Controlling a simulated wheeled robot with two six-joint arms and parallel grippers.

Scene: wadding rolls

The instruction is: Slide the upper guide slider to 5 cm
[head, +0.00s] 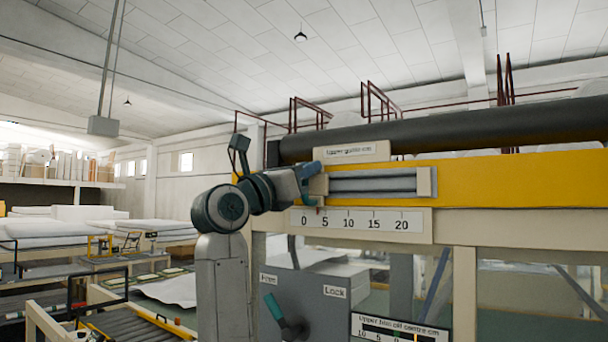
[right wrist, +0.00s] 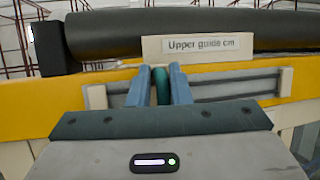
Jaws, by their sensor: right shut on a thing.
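The upper guide is a pair of grey rails (head: 372,184) on a yellow beam, between two beige end blocks. Below it is a white scale (head: 357,221) marked 0, 5, 10, 15, 20. A small red pointer (head: 318,211) shows at the scale's top edge, between 0 and 5 and nearer 5. My right gripper (head: 310,180) is at the left end of the rails. In the right wrist view its two blue fingers (right wrist: 160,88) are shut on the green slider knob (right wrist: 160,84), below the "Upper guide cm" label (right wrist: 200,45). My left gripper is not in view.
A dark roller (head: 440,132) runs above the yellow beam (head: 500,180). Below hangs a grey panel with a green-handled lever (head: 274,306) and Free and Lock labels. A second scale (head: 400,328) is at the bottom. Tables with white wadding (head: 60,230) stand at the left.

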